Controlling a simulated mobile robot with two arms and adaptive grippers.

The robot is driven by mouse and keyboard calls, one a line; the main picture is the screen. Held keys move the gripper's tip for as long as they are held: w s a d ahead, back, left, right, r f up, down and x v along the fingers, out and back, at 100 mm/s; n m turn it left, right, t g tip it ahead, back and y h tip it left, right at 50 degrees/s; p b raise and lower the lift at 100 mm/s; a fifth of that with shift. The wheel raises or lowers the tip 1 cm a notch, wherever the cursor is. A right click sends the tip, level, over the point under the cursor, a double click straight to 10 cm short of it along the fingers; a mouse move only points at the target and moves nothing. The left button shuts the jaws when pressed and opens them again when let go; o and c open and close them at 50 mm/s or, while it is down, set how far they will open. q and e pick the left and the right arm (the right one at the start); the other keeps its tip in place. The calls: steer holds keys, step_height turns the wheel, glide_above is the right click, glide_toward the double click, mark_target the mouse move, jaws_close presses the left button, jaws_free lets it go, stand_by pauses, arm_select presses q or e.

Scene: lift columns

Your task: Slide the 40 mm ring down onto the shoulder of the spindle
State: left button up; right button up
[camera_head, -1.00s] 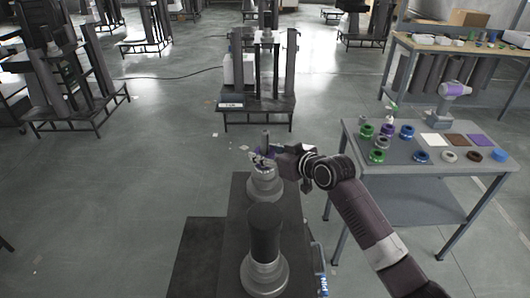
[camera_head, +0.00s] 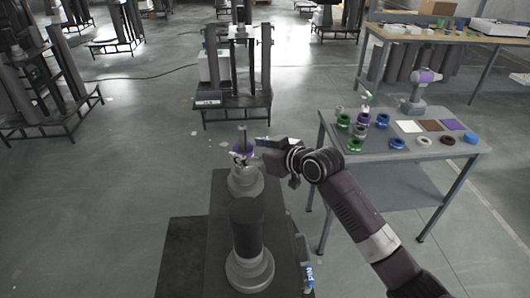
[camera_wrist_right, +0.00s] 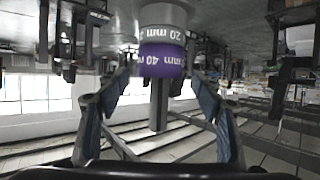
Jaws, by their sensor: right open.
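The spindle is a grey flanged post with a thin upright rod (camera_head: 242,133), on the dark stand in the head view. The purple ring, marked 40 mm in the right wrist view (camera_wrist_right: 162,60), sits around it. In that upside-down view it adjoins a grey band (camera_wrist_right: 163,20) marked 20 mm, on the band's upper side in the room. In the head view the purple ring (camera_head: 241,149) is small and partly hidden. My right gripper (camera_wrist_right: 150,95) is open, its fingers spread to either side of the ring with visible gaps. My left gripper is not in view.
At right, a grey table (camera_head: 385,160) holds green and blue rings, coloured pads and a scanner-like device (camera_head: 419,90). Open floor lies to the left.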

steer(key=v, duration=0.9)
steer(key=shift+r, duration=0.1)
